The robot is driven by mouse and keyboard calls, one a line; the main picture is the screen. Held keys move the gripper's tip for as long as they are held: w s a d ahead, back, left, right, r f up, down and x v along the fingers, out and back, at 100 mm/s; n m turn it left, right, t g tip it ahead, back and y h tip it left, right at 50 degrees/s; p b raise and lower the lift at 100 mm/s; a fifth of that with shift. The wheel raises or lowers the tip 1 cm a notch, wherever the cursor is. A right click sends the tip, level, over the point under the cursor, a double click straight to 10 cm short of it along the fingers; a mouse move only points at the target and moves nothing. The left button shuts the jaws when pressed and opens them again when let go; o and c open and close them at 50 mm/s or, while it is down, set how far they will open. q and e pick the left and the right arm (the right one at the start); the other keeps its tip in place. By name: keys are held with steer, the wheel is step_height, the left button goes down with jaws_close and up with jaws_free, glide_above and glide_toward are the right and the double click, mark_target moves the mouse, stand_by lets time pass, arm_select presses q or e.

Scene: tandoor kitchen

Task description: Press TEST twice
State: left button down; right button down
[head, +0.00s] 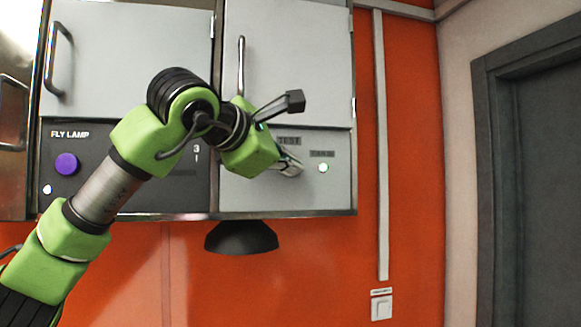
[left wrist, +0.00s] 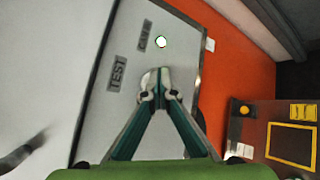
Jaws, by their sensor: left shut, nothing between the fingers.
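The TEST label (head: 289,141) is a dark plate on the light grey panel (head: 262,198) below a cabinet door. It also shows in the left wrist view (left wrist: 117,74). My left gripper (head: 291,168) is shut and empty, with its fingertips at the panel just below the TEST label. In the left wrist view the closed fingertips (left wrist: 155,83) lie beside the label. I cannot tell whether they touch the panel. No TEST button shows; the gripper may cover it. My right gripper is not in view.
A second small label (head: 322,154) and a round white light (head: 323,168) sit to the right on the panel. Left of it is a dark FLY LAMP panel with a purple knob (head: 66,164). A black dome (head: 241,237) hangs below. The orange wall to the right holds a switch (head: 381,307).

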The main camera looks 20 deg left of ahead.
arm_select(q)
steer(key=shift+w+a, duration=0.15)
stand_by(0.4)
steer(key=shift+s+d+b, duration=0.35)
steer(key=shift+s+d, duration=0.15)
steer(key=shift+s, duration=0.25)
steer(key=s+d+b, duration=0.1)
steer(key=s, duration=0.1)
steer(key=s+d, duration=0.1)
steer(key=s, duration=0.1)
steer(key=shift+d+b, duration=0.35)
steer(key=shift+d, duration=0.05)
stand_by(0.5)
